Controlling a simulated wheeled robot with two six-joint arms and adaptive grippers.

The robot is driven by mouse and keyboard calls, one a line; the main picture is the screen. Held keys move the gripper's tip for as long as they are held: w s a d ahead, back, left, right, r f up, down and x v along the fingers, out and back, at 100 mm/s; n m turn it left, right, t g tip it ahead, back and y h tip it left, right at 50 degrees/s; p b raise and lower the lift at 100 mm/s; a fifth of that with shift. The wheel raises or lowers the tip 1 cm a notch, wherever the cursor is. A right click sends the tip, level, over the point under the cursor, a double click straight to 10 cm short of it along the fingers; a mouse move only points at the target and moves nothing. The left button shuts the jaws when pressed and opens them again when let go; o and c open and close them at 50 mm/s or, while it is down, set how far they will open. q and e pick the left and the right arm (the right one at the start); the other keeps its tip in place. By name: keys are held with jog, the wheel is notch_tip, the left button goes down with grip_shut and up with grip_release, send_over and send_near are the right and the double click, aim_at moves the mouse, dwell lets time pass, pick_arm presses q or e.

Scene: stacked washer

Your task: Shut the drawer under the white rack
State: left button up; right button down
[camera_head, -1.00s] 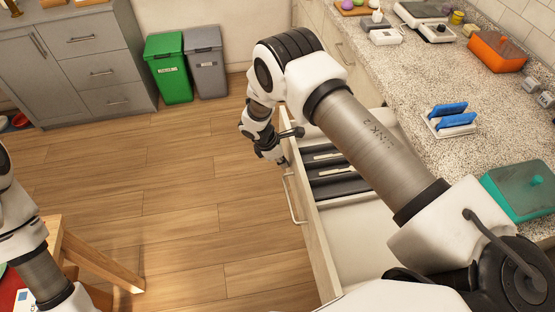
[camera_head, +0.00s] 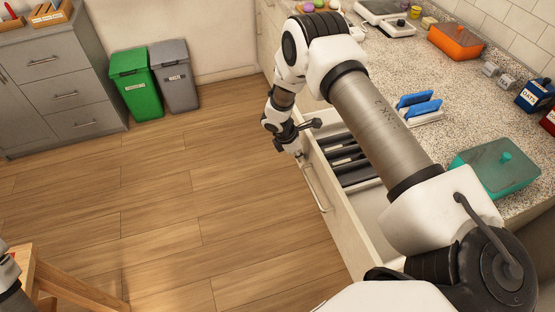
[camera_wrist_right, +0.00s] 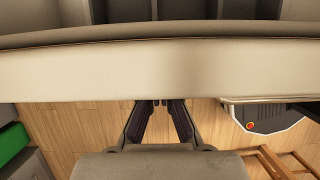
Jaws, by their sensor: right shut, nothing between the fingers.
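The white rack (camera_head: 432,119) with blue items in it stands on the counter. Below it, a pale drawer (camera_head: 345,213) is partly open, its metal handle (camera_head: 315,188) facing the floor side. A dark divided tray (camera_head: 345,153) lies inside. My right gripper (camera_head: 294,150) is at the drawer front's far end, on the outer side. In the right wrist view the shut, empty fingers (camera_wrist_right: 160,104) meet the lower edge of the drawer front (camera_wrist_right: 160,72); contact is hard to tell. My right arm hides part of the drawer and counter edge. My left gripper is out of view.
The speckled counter (camera_head: 470,110) carries a teal box (camera_head: 495,170), an orange box (camera_head: 456,42) and canisters. Green (camera_head: 137,85) and grey (camera_head: 175,78) bins stand by the far wall. A wooden stool (camera_head: 70,285) is at lower left. The floor between is clear.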

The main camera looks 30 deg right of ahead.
aim_at(343, 149)
jog(key=s+d, duration=0.1)
jog(key=d, duration=0.4)
jog(key=s+d, duration=0.1)
jog(key=d, duration=0.4)
jog(key=s+d, duration=0.1)
jog(key=d, duration=0.4)
jog(key=shift+s+d, duration=0.35)
jog(key=shift+a, duration=0.1)
